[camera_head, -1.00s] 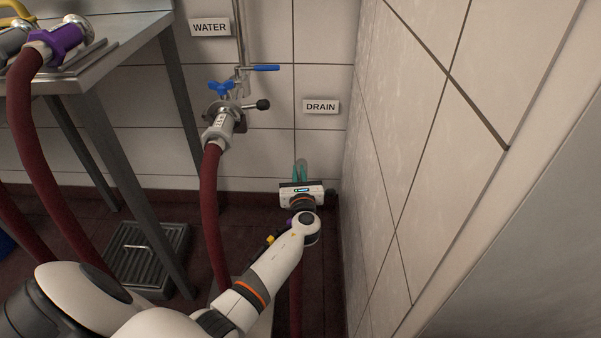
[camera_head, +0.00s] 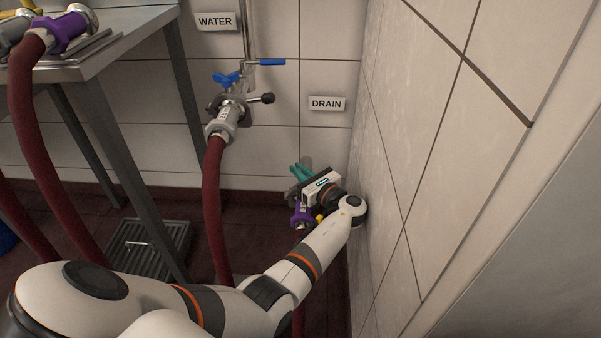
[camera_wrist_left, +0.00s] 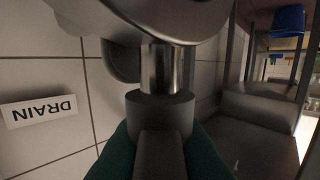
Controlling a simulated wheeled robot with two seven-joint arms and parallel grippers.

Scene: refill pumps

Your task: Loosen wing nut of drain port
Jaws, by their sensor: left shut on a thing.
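My left gripper (camera_head: 301,172) has teal fingers and reaches in low at the wall below the DRAIN sign (camera_head: 326,103). The gripper body is tilted, close to the right-hand wall. In the left wrist view the teal fingers (camera_wrist_left: 160,145) are shut on the dark grey wing nut (camera_wrist_left: 160,112), which sits on a shiny metal shaft (camera_wrist_left: 161,68). The grey clamp body of the drain port (camera_wrist_left: 150,18) fills the top of that view. In the head view my gripper hides most of the drain port. A purple fitting (camera_head: 301,214) shows just below it. My right gripper is not in view.
The tiled right wall (camera_head: 420,150) is very close to my left wrist. The water port (camera_head: 228,108) with a blue handle and a red hose (camera_head: 212,200) is to the left. A steel table (camera_head: 110,48) and a floor grate (camera_head: 145,245) lie further left.

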